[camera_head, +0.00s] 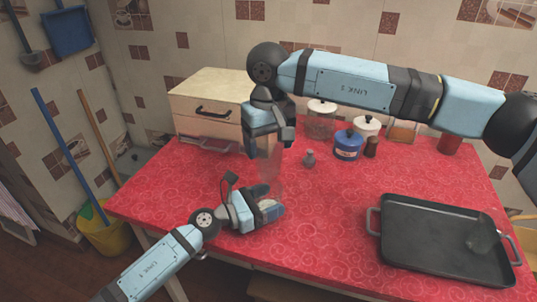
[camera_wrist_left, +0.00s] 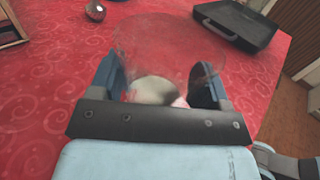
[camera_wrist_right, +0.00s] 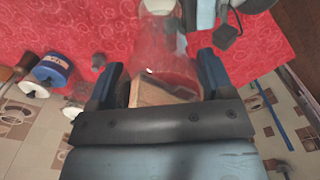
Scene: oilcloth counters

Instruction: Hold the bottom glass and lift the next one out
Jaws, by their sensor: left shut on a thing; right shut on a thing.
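Clear glass shows faintly between my two grippers. My left gripper (camera_head: 268,202) is low over the red cloth and shut on the bottom glass (camera_wrist_left: 170,45), whose wide, see-through wall rises between the fingers in the left wrist view. My right gripper (camera_head: 271,140) is above it, pointing down, shut on the upper glass (camera_head: 270,166). That glass also shows between the fingers in the right wrist view (camera_wrist_right: 165,52). The walls are so transparent that I cannot tell how far the two glasses still overlap. A see-through glass (camera_head: 484,236) is in the black tray (camera_head: 425,256) at right.
A drawer cabinet (camera_head: 205,98) stands behind my right gripper. Red cloth (camera_head: 325,220) is clear between my grippers and the tray.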

